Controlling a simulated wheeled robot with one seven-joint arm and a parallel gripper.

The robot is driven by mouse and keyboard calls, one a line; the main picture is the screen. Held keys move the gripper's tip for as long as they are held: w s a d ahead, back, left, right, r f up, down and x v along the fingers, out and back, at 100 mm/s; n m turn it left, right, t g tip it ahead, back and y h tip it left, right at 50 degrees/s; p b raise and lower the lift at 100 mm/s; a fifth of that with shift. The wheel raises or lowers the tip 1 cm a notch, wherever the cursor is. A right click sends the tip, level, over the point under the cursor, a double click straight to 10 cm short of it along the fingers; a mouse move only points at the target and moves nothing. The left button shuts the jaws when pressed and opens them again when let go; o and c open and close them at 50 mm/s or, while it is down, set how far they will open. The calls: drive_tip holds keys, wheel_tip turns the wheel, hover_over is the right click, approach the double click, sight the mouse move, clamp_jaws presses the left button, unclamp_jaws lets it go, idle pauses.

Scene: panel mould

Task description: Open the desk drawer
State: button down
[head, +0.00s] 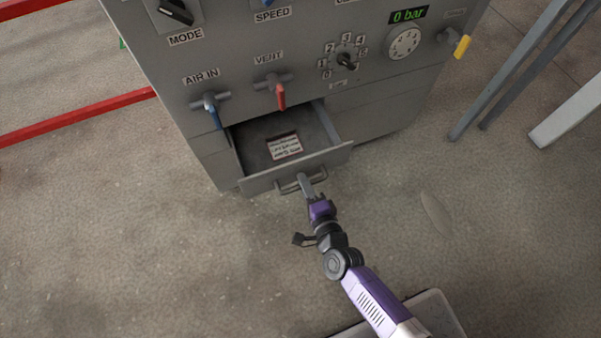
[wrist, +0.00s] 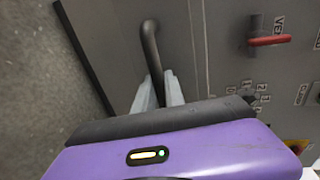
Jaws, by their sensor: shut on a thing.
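The desk drawer (head: 296,166) is a grey drawer low in the front of a grey control cabinet. It stands pulled out, and its inside shows with a small labelled card (head: 284,146) lying on its floor. My gripper (head: 305,184) is at the drawer's front, with its fingers shut on the bar handle (head: 288,186). In the wrist view, the two light fingers (wrist: 159,92) close around the dark handle (wrist: 150,48). The part of the handle between the fingers is partly hidden by them.
The cabinet front (head: 300,60) above carries a blue AIR IN lever (head: 212,108), a red VENT lever (head: 281,95), a rotary knob (head: 346,61) and a yellow-handled valve (head: 462,46). Red rails (head: 80,118) run at left. Grey legs (head: 510,75) stand at right.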

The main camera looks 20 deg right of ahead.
drive_tip(key=shift+s+f, duration=0.1)
drive_tip(key=shift+s, duration=0.05)
drive_tip(key=c, duration=1.4)
unclamp_jaws()
drive_tip(key=shift+c, duration=0.2)
drive_tip(key=p+v, duration=0.1)
drive_tip(key=v, duration=0.6)
drive_tip(key=shift+s+p, duration=0.3)
drive_tip(key=shift+s, duration=0.1)
